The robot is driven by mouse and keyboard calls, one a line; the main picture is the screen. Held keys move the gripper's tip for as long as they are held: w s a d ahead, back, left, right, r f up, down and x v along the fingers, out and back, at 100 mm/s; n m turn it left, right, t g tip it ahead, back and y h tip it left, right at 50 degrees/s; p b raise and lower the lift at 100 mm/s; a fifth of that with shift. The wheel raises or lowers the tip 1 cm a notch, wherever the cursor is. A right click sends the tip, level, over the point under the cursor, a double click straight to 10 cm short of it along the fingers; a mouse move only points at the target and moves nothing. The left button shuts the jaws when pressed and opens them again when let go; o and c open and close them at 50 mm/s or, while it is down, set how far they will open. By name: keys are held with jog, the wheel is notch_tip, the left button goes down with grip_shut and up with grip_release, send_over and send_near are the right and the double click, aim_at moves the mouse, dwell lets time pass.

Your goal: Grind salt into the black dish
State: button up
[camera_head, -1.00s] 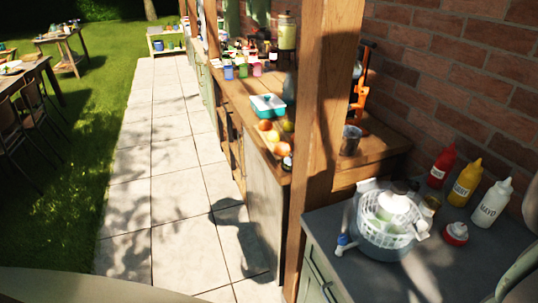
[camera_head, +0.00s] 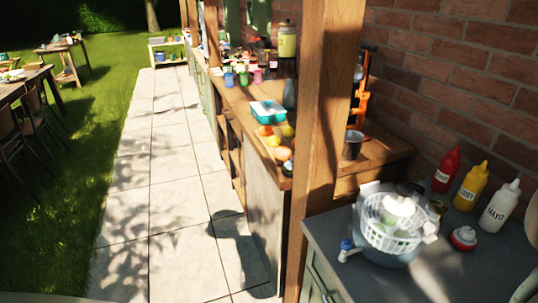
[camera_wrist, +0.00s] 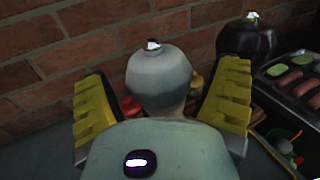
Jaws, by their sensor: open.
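In the wrist view, a pale grey grinder (camera_wrist: 160,80) with a rounded head and a small metal knob stands upright between the yellow ribbed fingers of my gripper (camera_wrist: 166,72). The fingers are open, with a gap showing on both sides of the head. The grinder's lower part is hidden behind my gripper's body. A black grinder (camera_wrist: 247,45) of like shape stands to the right, beyond the right finger. I cannot make out a black dish in either view. My gripper does not show in the head view.
A brick wall (camera_head: 475,85) backs the grey counter (camera_head: 455,272). A white colander in a bowl (camera_head: 388,230), ketchup (camera_head: 446,170), mustard (camera_head: 470,186) and mayo (camera_head: 498,204) bottles stand there. A wooden post (camera_head: 325,130) rises at its left. A food tray (camera_wrist: 292,85) lies at the wrist view's right.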

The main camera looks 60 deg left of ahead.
jog(key=c, duration=1.2)
jog(key=shift+w+a+f, duration=0.1)
jog(key=shift+w+a+f+p, duration=0.2)
jog(key=shift+f+p, duration=0.15)
jog(key=shift+f, duration=0.15)
jog(key=shift+a+f+m+g, duration=0.15)
jog(key=shift+m+g, duration=0.15)
jog(key=shift+g, duration=0.1)
jog(key=shift+h+p, duration=0.4)
jog(key=shift+p, duration=0.05)
jog(key=shift+s+d+r+m+g+h+p, duration=0.1)
jog(key=shift+d+r+m+g+h+p, duration=0.15)
jog(key=shift+r+m+g+h+p, duration=0.25)
jog(key=shift+s+d+r, duration=0.15)
jog(key=shift+d, duration=0.05)
dwell(0.6)
